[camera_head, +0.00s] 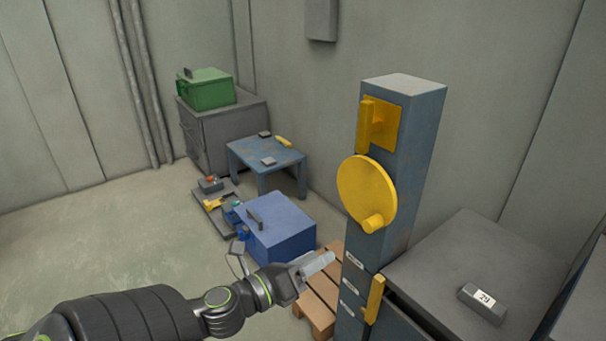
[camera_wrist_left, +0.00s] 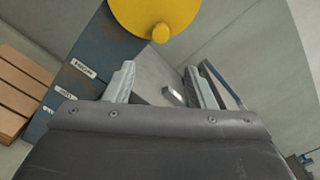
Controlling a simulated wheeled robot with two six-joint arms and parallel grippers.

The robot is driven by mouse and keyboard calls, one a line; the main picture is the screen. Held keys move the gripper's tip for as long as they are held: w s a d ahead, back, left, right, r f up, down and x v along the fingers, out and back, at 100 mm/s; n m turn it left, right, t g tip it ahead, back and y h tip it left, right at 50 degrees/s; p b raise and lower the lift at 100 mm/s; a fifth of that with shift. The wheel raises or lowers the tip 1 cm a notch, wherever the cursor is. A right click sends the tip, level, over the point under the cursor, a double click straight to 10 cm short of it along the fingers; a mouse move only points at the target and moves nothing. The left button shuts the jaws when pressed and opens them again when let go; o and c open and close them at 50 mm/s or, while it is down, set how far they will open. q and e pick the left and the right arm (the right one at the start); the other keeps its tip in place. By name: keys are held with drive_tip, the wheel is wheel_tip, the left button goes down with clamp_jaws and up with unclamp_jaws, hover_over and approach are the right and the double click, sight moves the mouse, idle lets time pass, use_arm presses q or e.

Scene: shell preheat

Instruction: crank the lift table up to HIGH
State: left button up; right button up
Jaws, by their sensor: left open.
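The blue lift column (camera_head: 392,240) stands right of centre. Its round yellow crank wheel (camera_head: 362,192) carries a short knob (camera_head: 375,222) at its lower right; wheel (camera_wrist_left: 150,14) and knob (camera_wrist_left: 160,33) also show in the left wrist view. Small white labels run down the column, too small to read surely. A yellow marker (camera_head: 374,298) sits beside the lower labels, at the edge of the grey lift table (camera_head: 455,250). My left gripper (camera_head: 322,263) is open and empty, left of the column and below the wheel, apart from the knob. My right gripper is out of view.
A grey block (camera_head: 483,303) with a white label lies on the lift table. A yellow bracket (camera_head: 378,122) is above the wheel. A wooden pallet (camera_head: 318,300), blue box (camera_head: 278,230) and small blue table (camera_head: 266,152) stand left of the column. Open floor lies further left.

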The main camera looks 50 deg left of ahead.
use_arm(q)
drive_tip(key=shift+s, duration=1.2)
